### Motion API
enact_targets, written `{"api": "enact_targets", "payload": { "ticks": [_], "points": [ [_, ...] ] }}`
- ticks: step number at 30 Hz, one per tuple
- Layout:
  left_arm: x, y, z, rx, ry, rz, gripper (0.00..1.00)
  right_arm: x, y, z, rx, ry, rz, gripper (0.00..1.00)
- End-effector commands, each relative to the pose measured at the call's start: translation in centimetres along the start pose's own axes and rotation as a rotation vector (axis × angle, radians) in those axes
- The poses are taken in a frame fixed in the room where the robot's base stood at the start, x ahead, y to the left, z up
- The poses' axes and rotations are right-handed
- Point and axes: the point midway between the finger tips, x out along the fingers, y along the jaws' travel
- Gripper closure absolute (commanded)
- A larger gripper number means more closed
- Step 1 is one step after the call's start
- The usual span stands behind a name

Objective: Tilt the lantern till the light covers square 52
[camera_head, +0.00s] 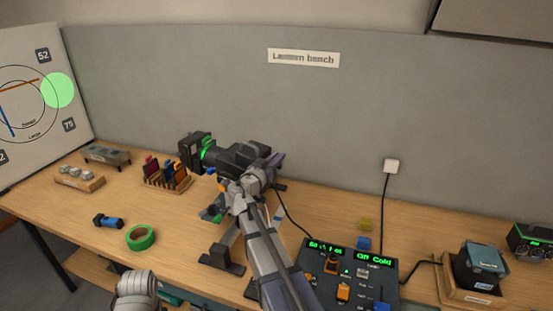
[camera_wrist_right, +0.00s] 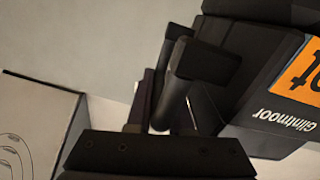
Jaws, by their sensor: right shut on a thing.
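The black lantern (camera_head: 232,154) stands on the bench, its front with a green band facing left toward the board. My right gripper (camera_head: 268,168) is shut on the handle at the lantern's rear. The right wrist view shows the dark handle bars (camera_wrist_right: 172,85) close up and the lantern's black body (camera_wrist_right: 245,90) with an orange label. A round green light spot (camera_head: 58,91) lies on the white board (camera_head: 70,130). Square 52 (camera_head: 42,55) is just above and left of the spot; the spot does not cover it.
Square 75 (camera_head: 69,125) is below the spot. A control desk (camera_head: 350,275) with green displays stands at the front right. A rack of coloured pieces (camera_head: 167,181), green tape (camera_head: 141,237) and a blue-and-black object (camera_head: 108,220) lie left of the lantern. A cable runs behind my right arm.

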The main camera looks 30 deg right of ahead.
Motion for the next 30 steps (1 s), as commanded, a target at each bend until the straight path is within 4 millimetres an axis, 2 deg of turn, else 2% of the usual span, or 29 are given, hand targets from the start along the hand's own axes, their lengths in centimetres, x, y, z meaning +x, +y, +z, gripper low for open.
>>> {"api": "enact_targets", "payload": {
  "ticks": [6,17,18,24,26,30],
  "points": [
    [2.1,0.2,-0.1,-0.001,0.0,0.0,0.45,-0.1,0.8,2.3,0.117,0.0,0.001,1.0],
    [2.2,0.2,-0.1,-0.001,0.0,0.0,0.45,-0.1,1.0,2.3,0.157,0.0,0.001,1.0],
    [2.2,0.2,-0.1,-0.001,0.0,0.0,0.45,-0.1,1.0,2.3,0.156,0.0,0.001,0.79],
    [2.2,0.2,-0.1,-0.001,0.0,0.0,0.45,0.0,0.9,2.3,0.156,0.0,0.001,0.57],
    [2.2,0.2,-0.1,-0.001,0.0,0.0,0.45,0.0,0.9,2.3,0.156,0.0,0.001,0.53],
    [2.2,0.2,-0.1,-0.001,0.0,0.0,0.45,0.0,0.9,2.3,0.156,0.0,0.0,0.53]
  ]
}}
